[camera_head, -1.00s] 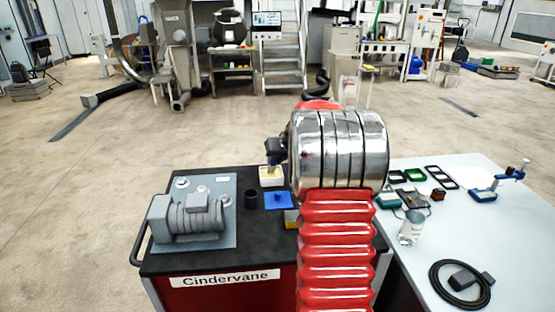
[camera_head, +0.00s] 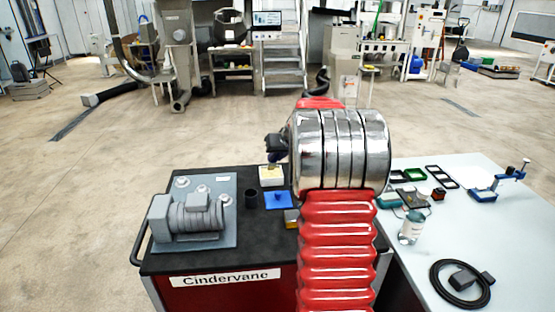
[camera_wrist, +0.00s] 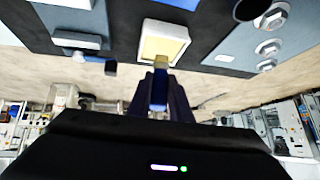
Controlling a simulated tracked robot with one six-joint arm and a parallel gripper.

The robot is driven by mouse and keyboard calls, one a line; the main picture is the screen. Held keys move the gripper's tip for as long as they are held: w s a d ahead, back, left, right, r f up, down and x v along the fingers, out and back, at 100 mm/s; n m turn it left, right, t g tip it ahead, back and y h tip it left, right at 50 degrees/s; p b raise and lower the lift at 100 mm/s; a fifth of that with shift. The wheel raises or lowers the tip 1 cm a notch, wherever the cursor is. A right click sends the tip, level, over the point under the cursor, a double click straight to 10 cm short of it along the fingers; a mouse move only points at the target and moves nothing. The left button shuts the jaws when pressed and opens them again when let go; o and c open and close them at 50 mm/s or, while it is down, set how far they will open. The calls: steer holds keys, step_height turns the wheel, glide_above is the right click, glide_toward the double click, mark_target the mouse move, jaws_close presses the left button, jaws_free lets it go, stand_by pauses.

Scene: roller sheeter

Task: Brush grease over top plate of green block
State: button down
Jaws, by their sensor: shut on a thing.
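My gripper (camera_wrist: 160,88) is shut on a brush (camera_wrist: 158,93) with a blue handle. In the head view my gripper (camera_head: 276,147) is above the tray (camera_head: 271,181) at the cart's far edge. A teal-green block-like thing (camera_head: 388,201) is on the right-hand table, partly behind my arm. I cannot tell whether it is the green block.
The black cart top (camera_head: 258,250) carries a grey motor unit (camera_head: 190,217), a dark cup (camera_head: 251,198), a blue plate with a knob (camera_head: 278,200) and a yellow-grey block (camera_head: 291,218). The pale table (camera_head: 465,235) holds frames, a can (camera_head: 411,228) and coiled cable (camera_head: 457,285).

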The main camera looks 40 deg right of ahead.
steer(key=shift+r, duration=2.85)
